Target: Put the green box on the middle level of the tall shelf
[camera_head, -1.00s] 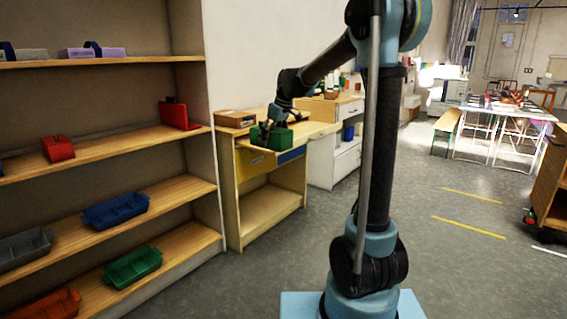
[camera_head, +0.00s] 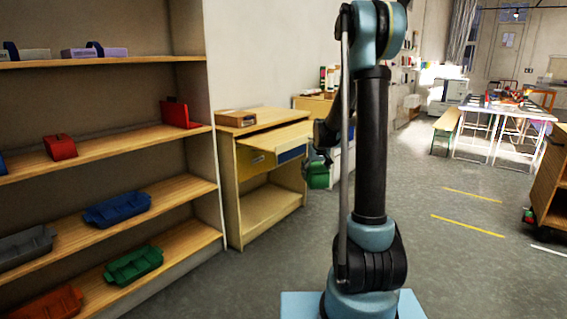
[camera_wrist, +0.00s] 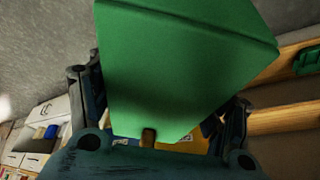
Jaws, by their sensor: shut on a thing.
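The green box (camera_head: 318,176) hangs in my gripper (camera_head: 321,163), in the air to the right of the low workbench. In the wrist view the green box (camera_wrist: 185,65) fills the middle, with gripper fingers on both sides of it. The arm partly hides the gripper in the head view. The tall shelf (camera_head: 190,132) stands at the left with several boards. The board with red items (camera_head: 110,149) has a bare stretch between the small red box (camera_head: 59,147) and the upright red object (camera_head: 178,112).
The low wooden workbench (camera_head: 262,137) has an open drawer and a cardboard box (camera_head: 236,118) on top. Blue (camera_head: 117,208), green (camera_head: 133,264), grey and orange bins sit on the lower shelf boards. Floor between shelf and my base is clear. A wooden cabinet (camera_head: 552,185) stands far right.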

